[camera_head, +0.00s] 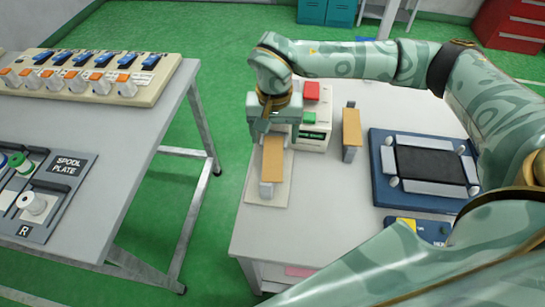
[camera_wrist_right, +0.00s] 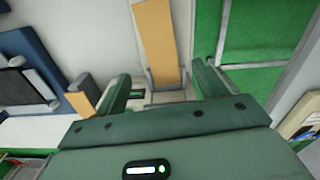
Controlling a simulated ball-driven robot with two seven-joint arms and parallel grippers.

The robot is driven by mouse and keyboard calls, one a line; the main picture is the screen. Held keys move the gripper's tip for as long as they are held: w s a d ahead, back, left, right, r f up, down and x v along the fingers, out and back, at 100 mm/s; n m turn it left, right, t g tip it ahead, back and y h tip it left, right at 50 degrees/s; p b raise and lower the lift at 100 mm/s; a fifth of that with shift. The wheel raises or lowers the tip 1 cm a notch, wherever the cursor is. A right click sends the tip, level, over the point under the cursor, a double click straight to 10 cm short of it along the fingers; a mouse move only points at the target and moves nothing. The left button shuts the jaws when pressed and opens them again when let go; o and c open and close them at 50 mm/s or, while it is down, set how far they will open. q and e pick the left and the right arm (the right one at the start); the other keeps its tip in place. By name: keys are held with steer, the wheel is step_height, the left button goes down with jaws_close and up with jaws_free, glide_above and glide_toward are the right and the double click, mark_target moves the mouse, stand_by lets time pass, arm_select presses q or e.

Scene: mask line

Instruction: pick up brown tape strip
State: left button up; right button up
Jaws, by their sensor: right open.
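A brown tape strip (camera_head: 273,158) lies on a grey holder on a pale base plate (camera_head: 276,195) near the left edge of the white table. My right gripper (camera_head: 276,130) is open above the far end of this strip and hides that end. In the right wrist view the strip (camera_wrist_right: 155,42) runs lengthwise between the two spread fingers of the gripper (camera_wrist_right: 162,88), with a gap on both sides. I cannot tell the exact height above it. A second brown strip (camera_head: 351,127) on a holder stands to the right. My left gripper is out of view.
A device with red and green buttons (camera_head: 317,138) stands just behind the right gripper. A blue fixture with a dark panel (camera_head: 390,194) is at the right. Across a floor gap, a grey table (camera_head: 120,135) carries a switch panel (camera_head: 140,92) and a spool plate (camera_head: 75,190).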

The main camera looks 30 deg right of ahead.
mark_target(273, 154)
steer(key=shift+f, duration=0.3)
steer(key=f, duration=0.1)
steer(key=f+b, duration=0.1)
steer(key=f, duration=0.3)
steer(key=shift+w+f+b, duration=0.15)
steer(key=shift+w+b, duration=0.15)
steer(key=c, duration=1.1)
